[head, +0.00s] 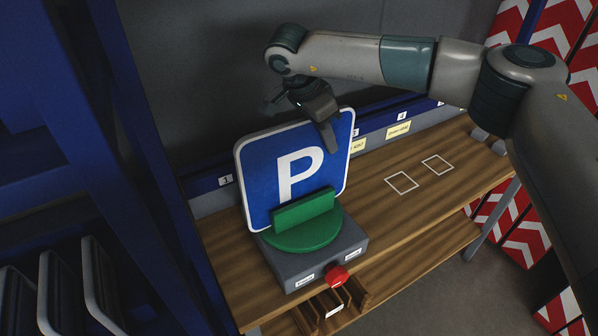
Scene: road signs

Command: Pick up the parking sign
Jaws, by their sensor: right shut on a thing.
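The parking sign (264,177) is a blue square plate with a white P and a pale rim. It stands upright, leaning a little, behind a green holder (305,212) on a round green base on a grey box. My right gripper (330,135) reaches in from the upper right and is shut on the sign's top edge near its right corner. The sign's lower edge is hidden behind the green holder, so I cannot tell whether it rests in it. My left gripper is not in view.
The grey box (345,247) has a red button (337,276) on its front. The wooden table (440,195) is clear to the right, with two white outlined squares. A blue rack (140,120) stands at the left. Red-and-white chevron panels (508,215) stand at the right.

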